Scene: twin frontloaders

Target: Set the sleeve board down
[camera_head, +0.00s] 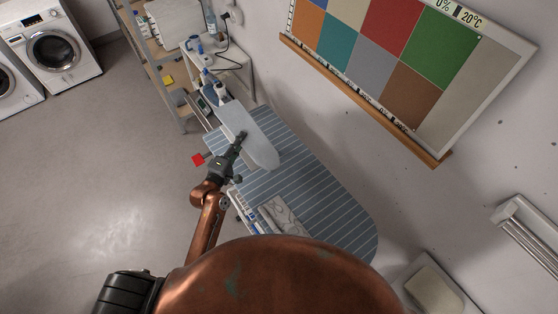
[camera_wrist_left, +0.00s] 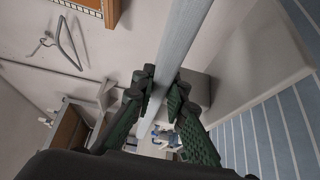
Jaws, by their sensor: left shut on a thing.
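The sleeve board (camera_head: 262,147) is a long, pale grey-blue board with a rounded end. In the head view it lies over the far end of the blue striped ironing board (camera_head: 335,205). My left gripper (camera_head: 241,138) is shut on its near long edge. In the left wrist view the gripper (camera_wrist_left: 160,100) has its green ribbed fingers on both sides of the pale board edge (camera_wrist_left: 188,35). The striped cover (camera_wrist_left: 290,125) shows at the right there. I cannot tell whether the sleeve board touches the ironing board. My right gripper is not in view.
A patterned folded cloth (camera_head: 281,214) lies near the ironing board's left edge. A blue iron (camera_head: 211,97) stands beyond the far end, near a shelf rack (camera_head: 160,65). The striped right half is clear.

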